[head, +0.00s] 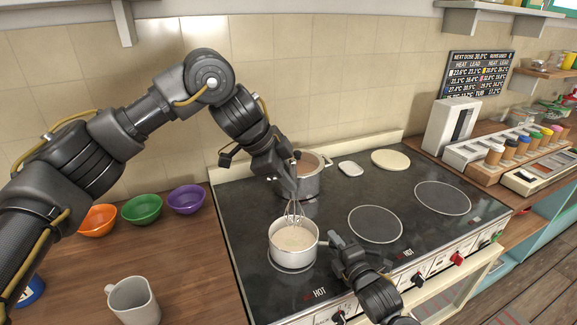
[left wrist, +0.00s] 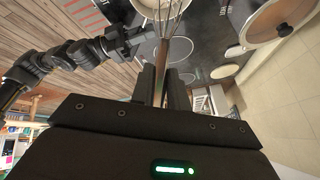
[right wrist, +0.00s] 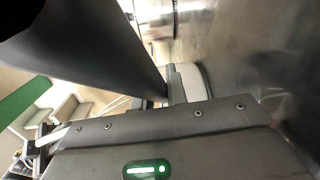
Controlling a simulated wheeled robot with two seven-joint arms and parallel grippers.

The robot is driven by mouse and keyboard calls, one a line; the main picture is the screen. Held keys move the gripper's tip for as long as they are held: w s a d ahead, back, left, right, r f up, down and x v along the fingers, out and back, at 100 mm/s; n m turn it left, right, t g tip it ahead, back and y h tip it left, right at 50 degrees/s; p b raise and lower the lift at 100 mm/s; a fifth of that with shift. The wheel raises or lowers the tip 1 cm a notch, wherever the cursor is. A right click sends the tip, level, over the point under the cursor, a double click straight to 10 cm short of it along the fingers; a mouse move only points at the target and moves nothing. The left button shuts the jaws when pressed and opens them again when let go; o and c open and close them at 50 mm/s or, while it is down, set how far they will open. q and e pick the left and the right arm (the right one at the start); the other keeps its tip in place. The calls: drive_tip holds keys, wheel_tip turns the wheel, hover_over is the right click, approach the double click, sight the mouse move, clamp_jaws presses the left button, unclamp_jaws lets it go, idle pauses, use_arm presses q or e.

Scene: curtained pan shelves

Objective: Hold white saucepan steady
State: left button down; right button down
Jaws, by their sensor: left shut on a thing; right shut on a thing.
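The white saucepan (head: 271,250) stands on the front left burner of the stove with a beige mixture inside. My right gripper (head: 332,242) is at its right side, shut on its handle, which the gripper mostly hides. My left gripper (head: 291,192) is above the saucepan, shut on a wire whisk (head: 294,216). The whisk points down, its lower end in the pan at the mixture. The whisk also shows in the left wrist view (left wrist: 174,52) between the fingers. The right wrist view is filled with close grey surfaces, and the grip is hard to make out there.
The right burners (head: 375,224) are empty. Orange, green and purple bowls (head: 142,209) and a white mug (head: 134,301) stand on the left counter. Spice jars (head: 510,147) line the right.

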use_arm(q)
drive_tip(key=shift+s+f, duration=1.55)
drive_tip(key=shift+f, duration=2)
drive_tip(key=w, duration=0.6)
drive_tip(key=shift+d, duration=0.2)
drive_tip(key=shift+s+a, duration=0.15)
drive_tip(key=shift+s, duration=0.6)
drive_tip(key=shift+s+a, duration=0.1)
drive_tip(key=shift+s, duration=0.6)
drive_tip(key=shift+s, duration=0.1)
